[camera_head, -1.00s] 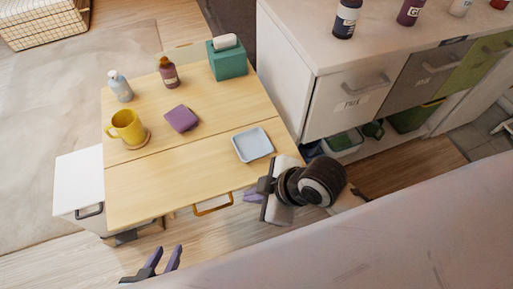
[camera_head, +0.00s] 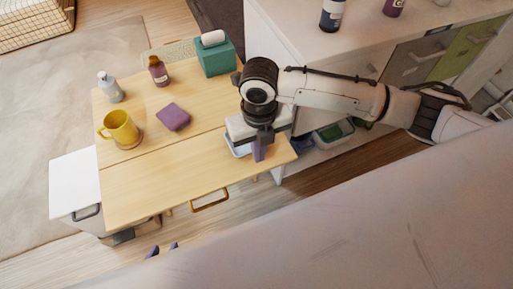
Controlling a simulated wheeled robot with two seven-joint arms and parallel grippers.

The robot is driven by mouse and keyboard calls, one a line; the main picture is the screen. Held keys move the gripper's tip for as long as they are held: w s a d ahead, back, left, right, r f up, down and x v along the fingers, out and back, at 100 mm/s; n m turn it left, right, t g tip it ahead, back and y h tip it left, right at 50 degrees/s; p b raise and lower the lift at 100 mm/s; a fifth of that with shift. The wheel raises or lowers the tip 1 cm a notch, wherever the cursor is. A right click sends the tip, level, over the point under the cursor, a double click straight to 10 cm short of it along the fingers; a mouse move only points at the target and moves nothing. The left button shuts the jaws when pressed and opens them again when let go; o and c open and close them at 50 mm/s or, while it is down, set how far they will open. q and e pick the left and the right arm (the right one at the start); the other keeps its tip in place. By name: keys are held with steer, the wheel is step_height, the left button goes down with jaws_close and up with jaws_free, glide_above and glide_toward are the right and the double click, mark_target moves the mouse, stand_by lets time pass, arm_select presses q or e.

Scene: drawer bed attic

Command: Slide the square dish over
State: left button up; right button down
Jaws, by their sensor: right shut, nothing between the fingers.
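The pale blue square dish (camera_head: 238,151) lies on the right part of the wooden table, mostly hidden under my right gripper. My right gripper (camera_head: 260,152) is shut and empty, pointing down with its purple fingers at the dish's right side. I cannot tell whether they touch the dish. My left gripper (camera_head: 163,249) shows only its fingertips at the bottom edge, apart from each other and empty, in front of the table.
A cabinet stands behind right.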

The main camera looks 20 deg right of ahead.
mark_target(253, 160)
step_height(253, 160, down, 8)
steer(key=shift+r+b, duration=0.15)
steer(key=shift+b, duration=0.25)
steer(key=w, duration=0.2)
steer(key=shift+w+a+r, duration=0.1)
steer(key=shift+w+r, duration=0.1)
steer(key=shift+w, duration=0.8)
